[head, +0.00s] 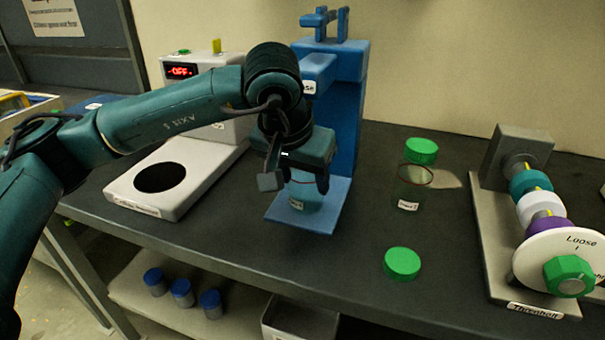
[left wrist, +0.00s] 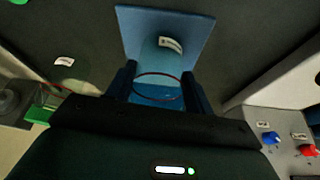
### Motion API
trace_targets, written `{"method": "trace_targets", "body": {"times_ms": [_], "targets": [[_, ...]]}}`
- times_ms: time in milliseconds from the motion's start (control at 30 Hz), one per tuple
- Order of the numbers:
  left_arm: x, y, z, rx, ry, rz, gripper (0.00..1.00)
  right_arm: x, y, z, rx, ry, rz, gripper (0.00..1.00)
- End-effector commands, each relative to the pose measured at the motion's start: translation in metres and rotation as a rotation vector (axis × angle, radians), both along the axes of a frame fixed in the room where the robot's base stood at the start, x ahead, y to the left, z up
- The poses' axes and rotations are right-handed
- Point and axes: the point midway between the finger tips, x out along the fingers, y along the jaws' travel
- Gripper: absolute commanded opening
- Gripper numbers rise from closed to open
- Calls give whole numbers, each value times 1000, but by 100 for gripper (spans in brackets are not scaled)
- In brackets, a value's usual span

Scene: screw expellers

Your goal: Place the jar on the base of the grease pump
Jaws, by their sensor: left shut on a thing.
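The blue grease pump (head: 346,120) stands at the back of the dark bench. Its flat blue base (head: 335,195) sticks out toward the front and also shows in the left wrist view (left wrist: 198,32). My left gripper (head: 297,180) points down over this base and is shut on a clear, blue-tinted jar (head: 305,197) with a white label. In the left wrist view the jar (left wrist: 157,62) is between the two fingers, with its thin round rim nearest the camera. The jar is over the base; I cannot tell whether its bottom touches. My right gripper is not in view.
A white machine (head: 190,175) with a red OFF display stands left of the pump. Right of it are another clear jar (head: 412,188), green lids (head: 402,263) and a grey stand with coloured rings (head: 541,205). Small blue-capped jars (head: 182,292) sit on the lower shelf.

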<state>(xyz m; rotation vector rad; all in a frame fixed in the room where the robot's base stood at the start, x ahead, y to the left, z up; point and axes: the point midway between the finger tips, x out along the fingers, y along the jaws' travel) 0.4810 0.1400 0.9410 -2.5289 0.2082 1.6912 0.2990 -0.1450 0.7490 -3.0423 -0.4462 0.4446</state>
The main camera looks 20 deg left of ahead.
Motion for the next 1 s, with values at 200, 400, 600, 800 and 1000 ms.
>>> {"method": "trace_targets", "body": {"times_ms": [200, 400, 600, 800, 1000], "targets": [[0, 0, -1, -1, -2, 0, 20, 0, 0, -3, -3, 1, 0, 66], [0, 0, -3, 0, -1, 0, 60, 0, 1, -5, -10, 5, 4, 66], [0, 0, -3, 0, 0, 0, 74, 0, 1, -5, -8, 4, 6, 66], [0, 0, -2, 0, 0, 0, 74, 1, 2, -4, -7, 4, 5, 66], [-5, 1, 14, -2, -6, -1, 74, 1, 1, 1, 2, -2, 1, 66]]}}
